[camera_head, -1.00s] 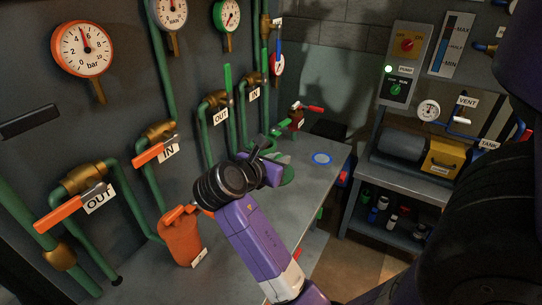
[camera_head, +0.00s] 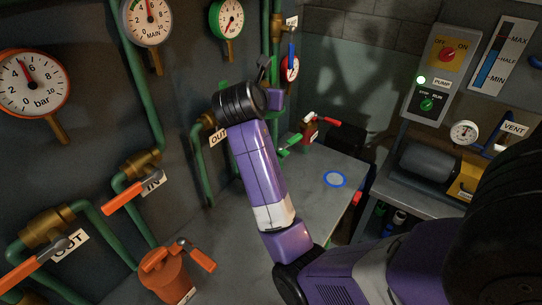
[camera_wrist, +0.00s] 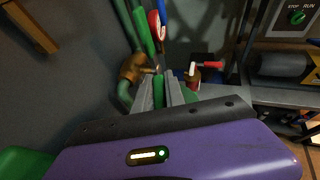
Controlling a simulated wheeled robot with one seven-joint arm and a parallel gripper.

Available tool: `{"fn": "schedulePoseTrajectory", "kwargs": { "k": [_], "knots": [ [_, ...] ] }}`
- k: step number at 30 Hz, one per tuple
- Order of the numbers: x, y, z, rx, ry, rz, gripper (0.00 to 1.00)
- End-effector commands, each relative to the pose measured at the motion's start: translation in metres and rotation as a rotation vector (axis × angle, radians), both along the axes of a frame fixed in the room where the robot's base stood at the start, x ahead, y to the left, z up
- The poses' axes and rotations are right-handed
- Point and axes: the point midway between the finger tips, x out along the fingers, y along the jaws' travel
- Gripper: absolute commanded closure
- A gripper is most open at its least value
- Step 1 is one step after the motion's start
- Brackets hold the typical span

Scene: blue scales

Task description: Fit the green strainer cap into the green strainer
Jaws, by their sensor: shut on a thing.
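My gripper (camera_head: 266,68) is raised in front of the wall pipes in the head view, well above the bench. In the wrist view its two grey fingers (camera_wrist: 160,92) are shut on a narrow green piece (camera_wrist: 158,90). Most of that piece is hidden, so I cannot tell for sure whether it is the green strainer cap. A green part (camera_head: 291,146) shows low on the bench beside the red strainer, right of my arm; it may belong to the green strainer. The rest of that area is hidden behind my arm.
A red strainer (camera_head: 308,132) stands at the back of the bench, and an orange strainer (camera_head: 166,278) at the front. A brass valve (camera_wrist: 132,68) and green pipes are close to my fingers.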

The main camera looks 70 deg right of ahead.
Motion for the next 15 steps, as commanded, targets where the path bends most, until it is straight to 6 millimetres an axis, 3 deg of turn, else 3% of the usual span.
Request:
{"fn": "schedulePoseTrajectory", "kwargs": {
  "k": [5,15],
  "knots": [
    [0.0,0.001,-0.028,0.001,0.005,0.009,1.0],
    [-0.001,0.001,-0.108,0.001,0.005,0.006,1.0]
  ]
}}
